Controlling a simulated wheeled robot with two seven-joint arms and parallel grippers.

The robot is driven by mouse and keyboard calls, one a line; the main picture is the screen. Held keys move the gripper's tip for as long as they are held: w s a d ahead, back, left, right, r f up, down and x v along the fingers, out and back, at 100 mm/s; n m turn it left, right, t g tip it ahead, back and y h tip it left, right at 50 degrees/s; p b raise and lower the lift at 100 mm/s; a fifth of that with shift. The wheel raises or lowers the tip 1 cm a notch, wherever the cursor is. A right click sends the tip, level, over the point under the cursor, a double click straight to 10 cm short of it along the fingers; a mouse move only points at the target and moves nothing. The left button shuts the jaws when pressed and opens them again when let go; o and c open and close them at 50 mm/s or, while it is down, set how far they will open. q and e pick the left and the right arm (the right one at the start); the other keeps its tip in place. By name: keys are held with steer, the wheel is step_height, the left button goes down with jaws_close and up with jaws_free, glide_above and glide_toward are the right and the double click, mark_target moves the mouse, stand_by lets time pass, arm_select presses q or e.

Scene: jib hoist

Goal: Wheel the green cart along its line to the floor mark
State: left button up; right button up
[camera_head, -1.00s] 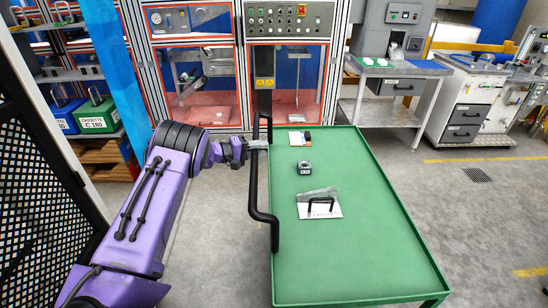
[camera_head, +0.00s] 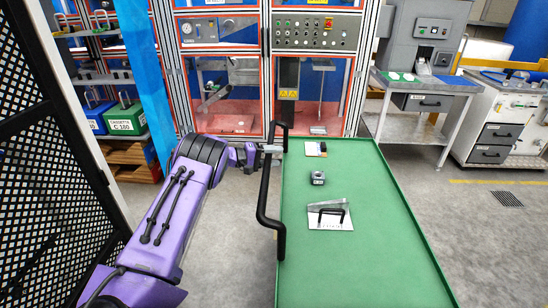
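The green cart (camera_head: 350,262) fills the lower middle of the head view, its near end cut off by the frame. A black bar handle (camera_head: 264,205) runs along its left side. My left gripper (camera_head: 271,148) is at the handle's far end, its grey fingers closed across the bar. On the cart top lie a white card with a dark block (camera_head: 314,149), a small grey block (camera_head: 317,178) and a plate with a black handle (camera_head: 330,215). My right gripper is out of view. A yellow line (camera_head: 500,182) crosses the floor at right; I cannot tell whether it is the floor mark.
A framed cabinet with a control panel (camera_head: 317,31) stands just beyond the cart's far end. A grey bench (camera_head: 456,124) and a drawer unit (camera_head: 490,135) stand at back right. A black mesh panel (camera_head: 50,220) is close on the left. Grey floor right of the cart is clear around a drain grate (camera_head: 507,199).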

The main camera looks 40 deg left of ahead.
arm_select(q)
steer(key=b+v, duration=0.2)
steer(key=v, duration=0.8)
steer(key=shift+s+a, duration=0.15)
steer(key=shift+r, duration=0.1)
